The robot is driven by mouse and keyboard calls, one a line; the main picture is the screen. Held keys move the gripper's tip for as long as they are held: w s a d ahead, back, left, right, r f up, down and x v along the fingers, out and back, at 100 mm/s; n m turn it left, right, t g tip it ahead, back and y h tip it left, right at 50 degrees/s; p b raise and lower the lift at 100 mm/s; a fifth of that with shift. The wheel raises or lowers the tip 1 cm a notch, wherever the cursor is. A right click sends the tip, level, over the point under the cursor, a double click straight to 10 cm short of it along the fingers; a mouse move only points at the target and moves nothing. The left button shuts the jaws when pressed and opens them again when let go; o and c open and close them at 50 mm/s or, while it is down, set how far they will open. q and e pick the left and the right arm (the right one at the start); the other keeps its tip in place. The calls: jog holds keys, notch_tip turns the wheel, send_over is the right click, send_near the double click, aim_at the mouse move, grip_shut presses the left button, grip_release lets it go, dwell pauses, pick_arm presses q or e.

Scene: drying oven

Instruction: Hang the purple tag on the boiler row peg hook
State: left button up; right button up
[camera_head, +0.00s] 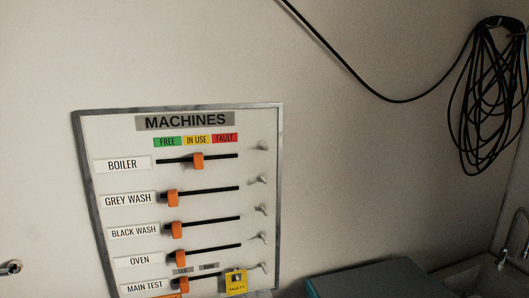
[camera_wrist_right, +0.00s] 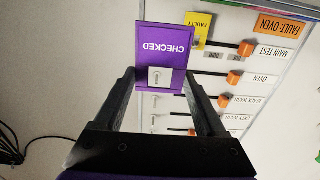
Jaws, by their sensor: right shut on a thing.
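The purple tag (camera_wrist_right: 176,42), marked CHECKED, shows upside down in the right wrist view. My right gripper (camera_wrist_right: 160,78) is shut on its lower part in that view, around a small pale label. The boiler row peg hook (camera_head: 262,147) is a bare metal peg at the right end of the BOILER row (camera_head: 122,165) in the head view. The purple tag and both grippers are outside the head view. In the wrist view, the tag and gripper cover part of the board, and I cannot make out the boiler peg there.
The MACHINES board (camera_head: 278,190) has several orange sliders and a column of pegs. A yellow FAULTY tag (camera_head: 236,283) hangs at the MAIN TEST row. A black cable coil (camera_head: 492,100) hangs at right. A grey-green box (camera_head: 375,282) and sink (camera_head: 480,280) stand below right.

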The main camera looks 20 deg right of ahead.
jog(key=p, duration=0.5)
send_near(267, 149)
jog(key=shift+w+a+p, duration=0.15)
jog(key=shift+w+p, duration=0.4)
jog(key=shift+w, duration=4.2)
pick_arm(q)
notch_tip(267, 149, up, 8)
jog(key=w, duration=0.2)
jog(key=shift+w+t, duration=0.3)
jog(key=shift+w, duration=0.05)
pick_arm(e)
jog(key=shift+w+f, duration=0.45)
jog(key=shift+w, duration=0.2)
jog(key=o, duration=1.2)
jog(key=shift+o, duration=0.2)
